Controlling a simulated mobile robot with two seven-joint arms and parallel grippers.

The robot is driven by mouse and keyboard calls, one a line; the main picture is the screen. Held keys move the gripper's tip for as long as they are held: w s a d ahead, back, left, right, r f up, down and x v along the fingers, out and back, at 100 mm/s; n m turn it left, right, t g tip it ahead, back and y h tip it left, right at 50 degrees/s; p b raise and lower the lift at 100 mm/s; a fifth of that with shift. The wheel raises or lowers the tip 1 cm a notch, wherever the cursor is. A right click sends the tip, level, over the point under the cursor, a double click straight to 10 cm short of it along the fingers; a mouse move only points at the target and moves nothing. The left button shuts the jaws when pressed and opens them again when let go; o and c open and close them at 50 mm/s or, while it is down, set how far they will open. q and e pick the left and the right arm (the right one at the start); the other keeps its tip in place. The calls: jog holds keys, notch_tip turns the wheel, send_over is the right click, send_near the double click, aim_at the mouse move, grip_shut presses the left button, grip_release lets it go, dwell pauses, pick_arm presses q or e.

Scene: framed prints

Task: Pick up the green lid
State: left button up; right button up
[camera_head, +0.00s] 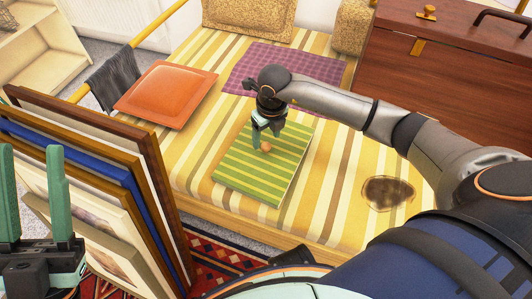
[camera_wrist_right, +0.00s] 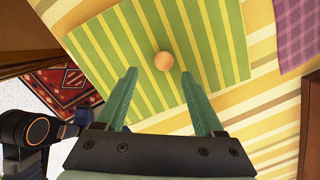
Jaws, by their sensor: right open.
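The green lid (camera_head: 237,175) is a flat square with yellow-green stripes and a round wooden knob (camera_head: 266,146). It lies on the striped bench cushion; the wrist view shows the lid (camera_wrist_right: 110,52) and the knob (camera_wrist_right: 163,61) too. My right gripper (camera_head: 265,133) is over the lid's far part, fingers pointing down. In the wrist view my right gripper (camera_wrist_right: 159,73) is open and empty, with the knob just past the tips and between their lines. Whether the fingers touch the lid is unclear. My left gripper (camera_head: 30,150) is open and empty at the lower left, away from the lid.
An orange cushion (camera_head: 165,94) and a purple checked cloth (camera_head: 292,63) lie on the striped bench (camera_head: 325,215). Framed prints (camera_head: 150,165) lean at the left near my left gripper. A wooden chest (camera_head: 440,65) stands at the back right. Bare cushion surrounds the lid.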

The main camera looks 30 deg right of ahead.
aim_at(266, 145)
jog(key=f+b, duration=0.1)
jog(key=f, duration=0.1)
jog(key=w+f+b, duration=0.1)
jog(key=f, duration=0.2)
jog(key=shift+d, duration=0.2)
jog(key=shift+r, duration=0.1)
grip_shut()
dwell(0.3)
